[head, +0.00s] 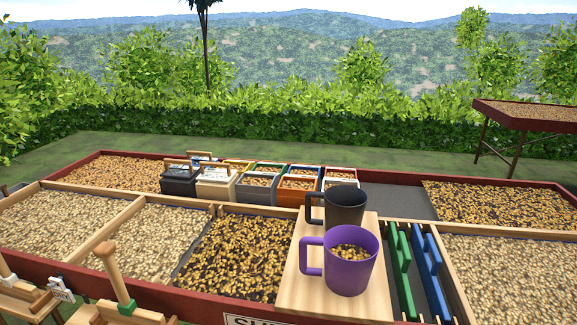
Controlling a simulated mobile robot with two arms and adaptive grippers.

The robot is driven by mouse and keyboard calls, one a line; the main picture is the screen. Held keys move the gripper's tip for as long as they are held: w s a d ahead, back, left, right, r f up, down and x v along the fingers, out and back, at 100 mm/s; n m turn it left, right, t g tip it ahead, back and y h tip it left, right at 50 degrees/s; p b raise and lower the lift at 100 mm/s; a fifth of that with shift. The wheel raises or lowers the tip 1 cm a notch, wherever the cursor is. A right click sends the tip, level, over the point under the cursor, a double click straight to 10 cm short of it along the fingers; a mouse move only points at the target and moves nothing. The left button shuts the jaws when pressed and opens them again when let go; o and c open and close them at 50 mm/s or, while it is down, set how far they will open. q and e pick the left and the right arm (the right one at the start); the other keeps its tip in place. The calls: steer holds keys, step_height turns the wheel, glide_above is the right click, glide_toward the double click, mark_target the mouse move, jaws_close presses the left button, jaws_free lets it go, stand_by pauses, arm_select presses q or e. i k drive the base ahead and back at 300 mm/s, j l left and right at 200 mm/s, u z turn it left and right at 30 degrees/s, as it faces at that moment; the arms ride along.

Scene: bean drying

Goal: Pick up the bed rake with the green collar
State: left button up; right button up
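A bed rake with a green collar (127,308) stands at the lower left in the head view. Its pale wooden handle (115,278) rises at a tilt in front of the drying bed, with the green ring low on the handle. Its lower end is at the bottom edge of the view, partly cut off. Another similar wooden handle with a whitish collar (9,279) stands at the far left edge. Neither of my grippers is in view.
The drying bed (180,299) has a red-brown rim and wooden dividers between beans. A wooden board (292,285) bears a purple mug (350,277) with beans and a black mug (344,207). Green (402,270) and blue (430,272) tools lie right. Several small boxes (297,196) stand behind.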

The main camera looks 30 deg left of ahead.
mark_target(127, 311)
steer(key=u, duration=2)
